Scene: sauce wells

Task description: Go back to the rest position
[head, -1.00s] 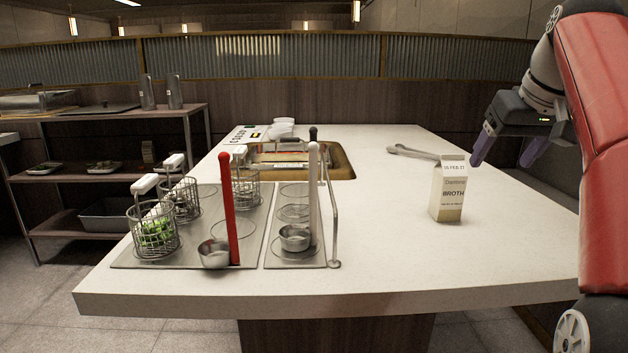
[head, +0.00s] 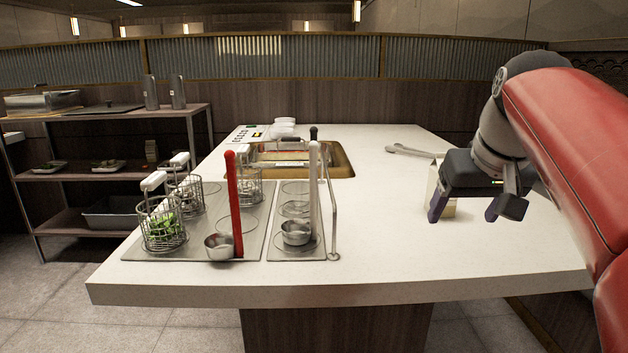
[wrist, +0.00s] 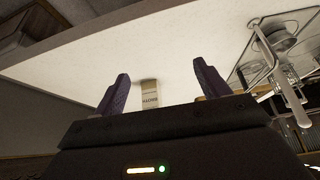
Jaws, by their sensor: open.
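My gripper (head: 463,209) is open and empty, with its two purple fingers pointing down over the right part of the white counter (head: 385,225). In the head view it is in front of the broth carton (head: 433,183) and hides most of it. The carton stands upright on the counter. In the wrist view the carton (wrist: 149,93) shows between the open fingers (wrist: 160,90), apart from them.
A basin (head: 345,165) and tongs (head: 408,151) lie farther back. The counter's middle is clear.

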